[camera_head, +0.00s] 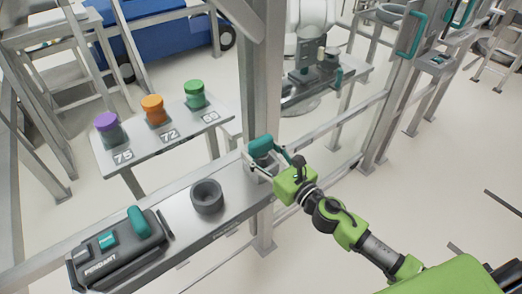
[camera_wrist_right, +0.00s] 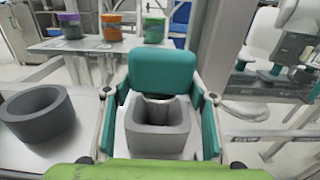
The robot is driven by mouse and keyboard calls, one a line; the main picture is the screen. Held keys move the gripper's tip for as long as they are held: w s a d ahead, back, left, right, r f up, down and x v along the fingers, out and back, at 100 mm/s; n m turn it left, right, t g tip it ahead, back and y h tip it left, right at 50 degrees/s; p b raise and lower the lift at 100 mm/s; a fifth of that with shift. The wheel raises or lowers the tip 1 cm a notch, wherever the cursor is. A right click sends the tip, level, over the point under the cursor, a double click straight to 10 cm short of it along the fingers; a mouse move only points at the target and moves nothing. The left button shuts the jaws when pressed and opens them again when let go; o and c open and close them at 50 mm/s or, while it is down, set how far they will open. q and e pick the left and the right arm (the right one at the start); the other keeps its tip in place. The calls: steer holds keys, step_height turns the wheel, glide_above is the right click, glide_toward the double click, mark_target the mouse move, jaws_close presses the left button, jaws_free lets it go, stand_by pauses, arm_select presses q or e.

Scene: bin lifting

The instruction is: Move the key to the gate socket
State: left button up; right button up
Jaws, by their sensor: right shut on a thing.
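The key has a teal block-shaped handle (camera_head: 261,147) and a metal shank. It stands upright at the end of the grey shelf, beside a metal post. In the right wrist view, its handle (camera_wrist_right: 163,70) is between my fingers, and its shank goes down into a square grey socket (camera_wrist_right: 158,140). My right gripper (camera_head: 276,160) is shut on the handle; its fingers (camera_wrist_right: 160,95) show on both sides. At the upper right, a grey gate frame with a teal handle (camera_head: 411,35) carries a small box with teal on it (camera_head: 438,60), perhaps the gate socket. My left gripper is not in view.
A round grey ring holder (camera_head: 207,196) and a dark pendant (camera_head: 118,255) are on the same shelf. Behind, a small table (camera_head: 135,158) holds purple, orange and green-topped jars. Metal posts and rails stand close around the right gripper. Open floor lies at right.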

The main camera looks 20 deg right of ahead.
mark_target(261, 139)
steer(key=shift+f+b, duration=0.5)
steer(key=shift+f, duration=0.05)
stand_by(0.4)
steer(key=o, duration=1.3)
steer(key=shift+o, duration=0.7)
steer(key=o, duration=0.5)
steer(key=shift+f, duration=0.1)
step_height(261, 139, up, 9)
steer(key=p, duration=0.9)
